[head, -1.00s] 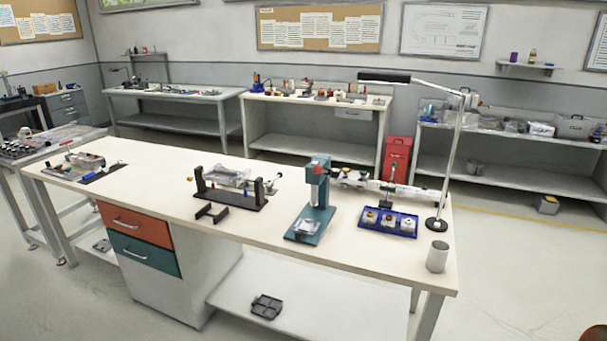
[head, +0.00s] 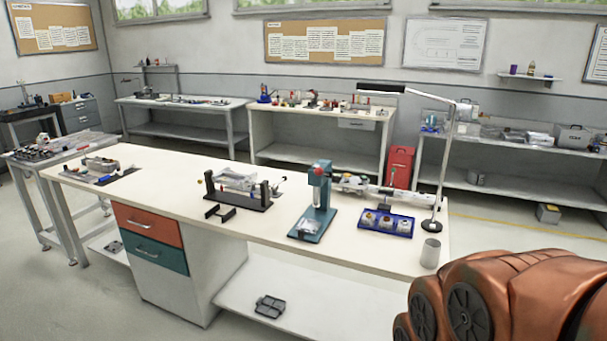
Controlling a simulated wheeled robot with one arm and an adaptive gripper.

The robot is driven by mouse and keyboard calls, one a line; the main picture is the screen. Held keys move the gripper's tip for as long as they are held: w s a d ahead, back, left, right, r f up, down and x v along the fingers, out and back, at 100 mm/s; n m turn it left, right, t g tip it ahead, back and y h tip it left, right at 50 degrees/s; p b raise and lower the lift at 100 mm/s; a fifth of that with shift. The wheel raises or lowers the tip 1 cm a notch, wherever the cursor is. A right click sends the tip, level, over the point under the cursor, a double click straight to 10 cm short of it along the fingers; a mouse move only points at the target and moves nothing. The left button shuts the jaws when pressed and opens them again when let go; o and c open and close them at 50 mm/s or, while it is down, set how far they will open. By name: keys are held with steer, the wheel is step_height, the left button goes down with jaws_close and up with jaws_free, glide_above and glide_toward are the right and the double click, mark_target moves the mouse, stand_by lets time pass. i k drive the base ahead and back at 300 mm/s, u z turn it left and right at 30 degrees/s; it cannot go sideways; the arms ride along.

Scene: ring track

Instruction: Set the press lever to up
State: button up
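The teal press (head: 315,222) stands upright on the long white workbench (head: 262,222), right of its middle. A small red knob (head: 318,171) shows near the top of the press. It may belong to the lever, but it is too small to tell which way the lever points. A clear or whitish piece (head: 308,226) rests on the press base. My gripper is not in view. Only an orange part of my own arm shows at the lower right, well apart from the press.
A blue tray (head: 362,229) with several small parts stands right of the press. A lamp (head: 432,226) and a grey cylinder (head: 430,253) are near the bench's right end. A black fixture (head: 240,201) stands left of the press. The bench's front edge is clear before the press.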

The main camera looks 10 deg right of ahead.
mark_target(317, 172)
steer(key=k, duration=0.65)
steer(key=u, duration=0.5)
steer(key=i, duration=0.55)
steer(key=u, duration=0.55)
steer(key=i, duration=0.8)
steer(key=z, duration=0.2)
